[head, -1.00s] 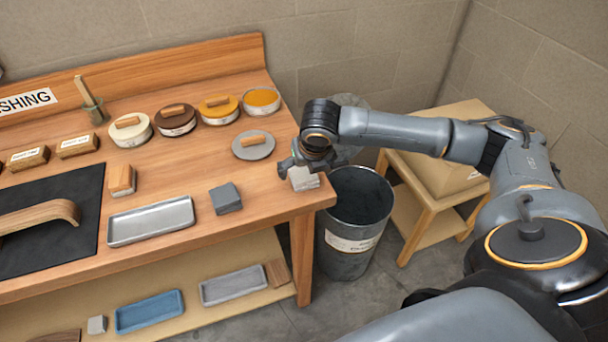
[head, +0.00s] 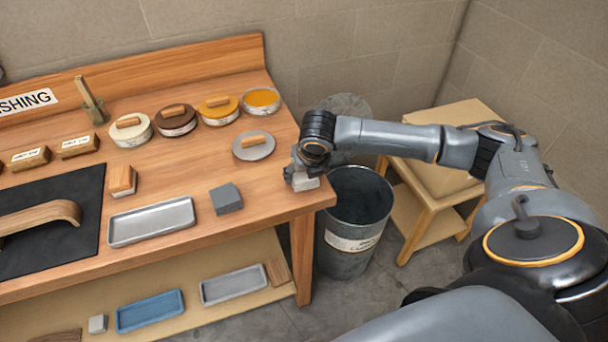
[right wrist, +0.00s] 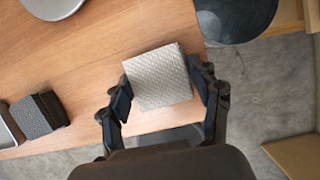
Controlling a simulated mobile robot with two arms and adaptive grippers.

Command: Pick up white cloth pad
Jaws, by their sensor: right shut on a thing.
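The white cloth pad (head: 303,181) is a small pale block at the right front corner of the bench. In the right wrist view the woven pad (right wrist: 158,77) lies between the two dark fingers. My right gripper (head: 302,172) comes down over it from above and is shut on it. In the wrist view the gripper (right wrist: 168,97) has a finger along each side of the pad. The pad looks to be at the bench top; I cannot tell whether it is lifted. My left gripper is out of view.
A dark grey block (head: 226,198) and a metal tray (head: 151,221) lie to the left on the bench (head: 265,190). A round grey lid (head: 253,146) is behind. A metal bin (head: 347,258) stands right of the bench, with a wooden stand (head: 410,205) beyond.

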